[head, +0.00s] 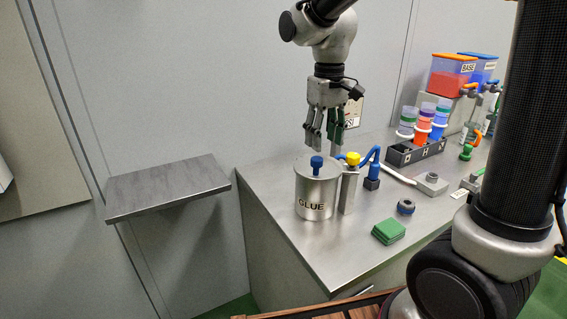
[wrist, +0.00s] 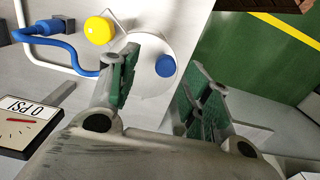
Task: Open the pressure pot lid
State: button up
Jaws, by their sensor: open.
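The pressure pot (head: 314,200) is a silver cylinder marked GLUE, standing upright near the left end of the steel bench. Its round lid (head: 309,172) sits on top, with a blue knob (head: 317,163) in the middle. A yellow knob (head: 353,158) is beside the lid on the pot's side column. My gripper (head: 325,143) is open and empty, pointing down above the pot and apart from it. In the wrist view the lid (wrist: 150,45) and blue knob (wrist: 165,66) show beyond and between my fingers (wrist: 165,98); the left finger hides part of the lid.
A blue hose (head: 372,155) runs beside the pot. A green block (head: 388,231) and a dark ring-shaped part (head: 406,206) lie to its right. A rack (head: 415,151) with coloured bottles stands behind. A gauge (wrist: 27,122) reads 0 PSI. An empty grey shelf (head: 168,187) is at left.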

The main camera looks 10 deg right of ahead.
aim_at(317, 158)
jog(key=shift+w+a+r, duration=0.25)
jog(key=shift+a+r, duration=0.2)
jog(key=shift+a, duration=0.1)
jog(key=shift+a+f, duration=0.1)
jog(key=shift+a, duration=0.1)
notch_tip(317, 158, down, 7)
jog(key=shift+f, duration=0.2)
jog(key=shift+d, duration=0.1)
jog(key=shift+c, duration=0.5)
grip_shut()
